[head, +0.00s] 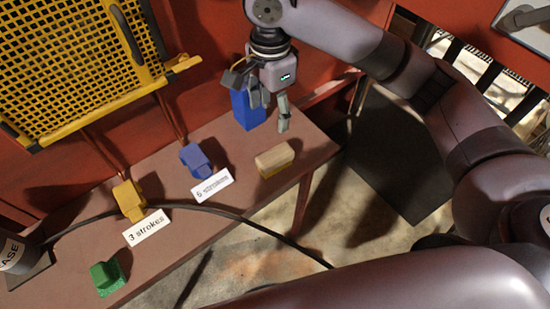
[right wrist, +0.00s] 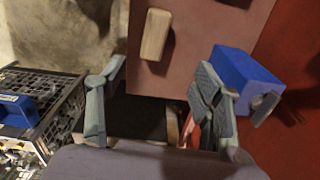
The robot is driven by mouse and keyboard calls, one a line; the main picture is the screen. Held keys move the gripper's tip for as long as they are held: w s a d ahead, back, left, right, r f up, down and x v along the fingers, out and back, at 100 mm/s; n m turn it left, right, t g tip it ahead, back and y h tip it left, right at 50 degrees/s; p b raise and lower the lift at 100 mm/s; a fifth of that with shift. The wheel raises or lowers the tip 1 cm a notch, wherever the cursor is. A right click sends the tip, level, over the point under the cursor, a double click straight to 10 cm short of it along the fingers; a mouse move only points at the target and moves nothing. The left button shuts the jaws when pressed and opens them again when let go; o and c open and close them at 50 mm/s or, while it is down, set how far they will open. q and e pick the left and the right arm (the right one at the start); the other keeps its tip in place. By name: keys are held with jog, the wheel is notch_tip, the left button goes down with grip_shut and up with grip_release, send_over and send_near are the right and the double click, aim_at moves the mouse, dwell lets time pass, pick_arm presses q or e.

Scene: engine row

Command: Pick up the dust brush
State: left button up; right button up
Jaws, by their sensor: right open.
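The dust brush (head: 274,160) looks like a small block with a pale wooden top and a yellowish lower part. It lies near the right end of the narrow reddish-brown bench (head: 318,146). In the right wrist view the brush (right wrist: 155,35) shows as a pale wooden bar at top centre, beyond the fingertips. My right gripper (head: 270,108) is open and empty, above the bench on the far side of the brush and apart from it. Its two fingers (right wrist: 160,90) are spread wide in the right wrist view. My left gripper is in neither view.
A blue box (head: 240,110) stands close behind my right gripper. Blue (head: 195,159), yellow (head: 129,199) and green (head: 106,277) blocks sit farther left, with white labels (head: 147,227). A dark cable (head: 205,208) crosses the bench. A red wall (head: 220,55) rises behind.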

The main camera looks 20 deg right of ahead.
aim_at(275, 154)
notch_tip(275, 154, down, 12)
jog(key=shift+d+r+b, duration=0.1)
jog(key=shift+b, duration=0.6)
jog(key=f, duration=0.4)
jog(key=shift+s+d+f, duration=0.1)
jog(key=shift+s+d, duration=0.15)
jog(key=shift+s, duration=0.15)
jog(key=shift+f, duration=0.55)
jog(key=shift+c, duration=0.5)
jog(key=c, duration=1.2)
